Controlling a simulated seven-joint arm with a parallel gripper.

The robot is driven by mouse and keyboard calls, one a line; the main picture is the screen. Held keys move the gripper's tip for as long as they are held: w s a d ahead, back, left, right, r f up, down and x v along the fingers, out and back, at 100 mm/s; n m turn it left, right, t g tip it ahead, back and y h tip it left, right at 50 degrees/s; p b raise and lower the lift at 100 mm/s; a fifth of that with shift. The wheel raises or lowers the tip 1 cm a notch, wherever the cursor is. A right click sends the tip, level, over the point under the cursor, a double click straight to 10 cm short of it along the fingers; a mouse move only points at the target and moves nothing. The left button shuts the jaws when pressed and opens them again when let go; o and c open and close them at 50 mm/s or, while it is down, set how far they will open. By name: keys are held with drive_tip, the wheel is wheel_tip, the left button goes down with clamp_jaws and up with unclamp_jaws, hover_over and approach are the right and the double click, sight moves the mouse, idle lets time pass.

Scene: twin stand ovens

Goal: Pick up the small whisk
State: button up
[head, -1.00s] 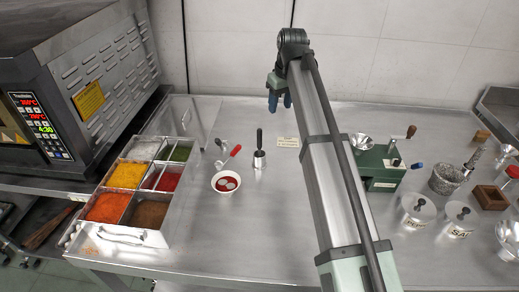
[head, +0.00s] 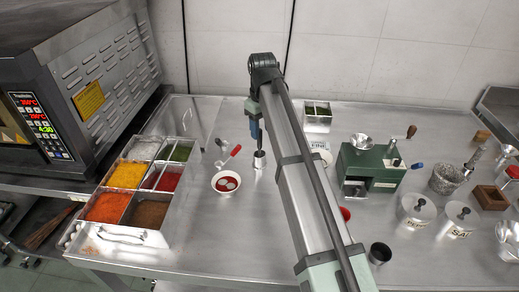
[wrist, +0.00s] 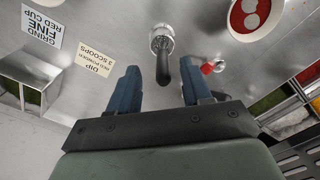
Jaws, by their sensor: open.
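A black-handled tool, which I take for the small whisk, stands in a small metal cup (head: 260,160). In the wrist view its black handle (wrist: 163,70) points up toward the camera, and its lower end is in the cup (wrist: 161,38). Its wire end is not clearly visible. My gripper (head: 257,139) is open just above the cup in the head view, covering most of the handle. In the wrist view the handle lies between the two blue fingers of my gripper (wrist: 159,65), nearer the middle than either finger, with gaps on both sides.
A red-handled scoop (head: 233,152) and a white bowl of red content (head: 226,183) are close on the left. The spice tray (head: 161,238) is farther left. The green grinder (head: 372,165) stands right.

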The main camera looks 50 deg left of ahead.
sight(259, 148)
drive_tip(key=shift+s+a+f, duration=0.1)
drive_tip(key=shift+a+f, duration=0.1)
drive_tip(key=shift+f, duration=1.25)
drive_tip(key=shift+s+a+f, duration=0.1)
drive_tip(key=shift+a+f, duration=0.1)
drive_tip(key=shift+f, duration=1.25)
drive_tip(key=shift+c, duration=0.5)
clamp_jaws()
